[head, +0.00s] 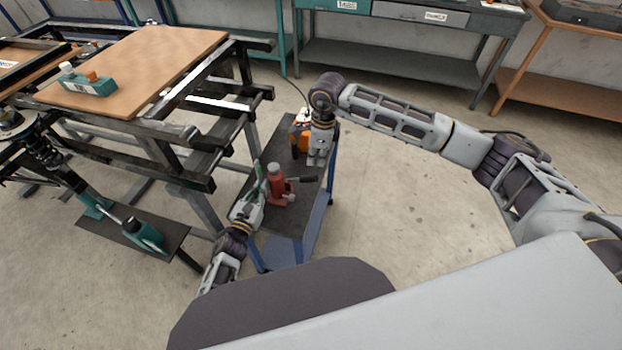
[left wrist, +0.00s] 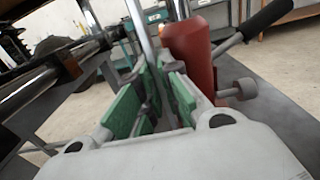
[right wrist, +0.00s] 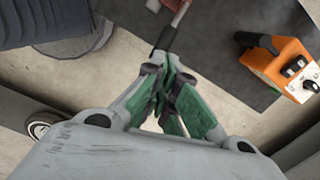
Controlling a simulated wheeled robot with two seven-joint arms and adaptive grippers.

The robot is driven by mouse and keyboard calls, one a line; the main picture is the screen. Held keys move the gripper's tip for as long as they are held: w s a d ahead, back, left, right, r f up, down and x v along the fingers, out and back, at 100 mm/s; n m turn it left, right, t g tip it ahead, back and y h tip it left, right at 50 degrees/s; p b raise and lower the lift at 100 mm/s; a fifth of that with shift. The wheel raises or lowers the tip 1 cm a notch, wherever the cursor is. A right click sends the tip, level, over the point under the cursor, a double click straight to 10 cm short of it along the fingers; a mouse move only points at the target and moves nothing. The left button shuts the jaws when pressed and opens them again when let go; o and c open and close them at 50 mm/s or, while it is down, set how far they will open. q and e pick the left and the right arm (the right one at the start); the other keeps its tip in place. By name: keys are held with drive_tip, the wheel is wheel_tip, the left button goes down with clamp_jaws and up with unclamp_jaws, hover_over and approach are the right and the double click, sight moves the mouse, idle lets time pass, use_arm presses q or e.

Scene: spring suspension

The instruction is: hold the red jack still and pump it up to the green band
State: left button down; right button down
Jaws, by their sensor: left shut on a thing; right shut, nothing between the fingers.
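The red jack (head: 279,183) stands on the dark top of a blue cart, with its black-gripped handle (head: 303,178) pointing right. In the left wrist view, its red body (left wrist: 190,55) stands right of the fingers. My left gripper (head: 261,182) is left of the jack, its green pads shut on a thin upright metal bar (left wrist: 145,40) beside the red body. Whether the bar belongs to the jack is unclear. My right gripper (head: 318,158) is shut and empty, pointing down; in the right wrist view, the handle's black grip (right wrist: 166,39) lies just beyond its fingertips. I cannot make out the green band.
An orange device (right wrist: 283,66) sits on the cart top (head: 276,217), behind my right gripper in the head view. A black frame with a wooden board (head: 150,60) stands left of the cart. The floor right of the cart is clear.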

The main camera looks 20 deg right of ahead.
sight(314, 176)
drive_tip(key=shift+f, duration=0.2)
drive_tip(key=shift+a+f, duration=0.2)
drive_tip(key=shift+f, duration=1.45)
drive_tip(key=shift+a+f, duration=0.2)
drive_tip(key=shift+f, duration=1.45)
drive_tip(key=shift+f, duration=0.15)
drive_tip(key=shift+w+f, duration=0.1)
drive_tip(key=shift+f, duration=1.95)
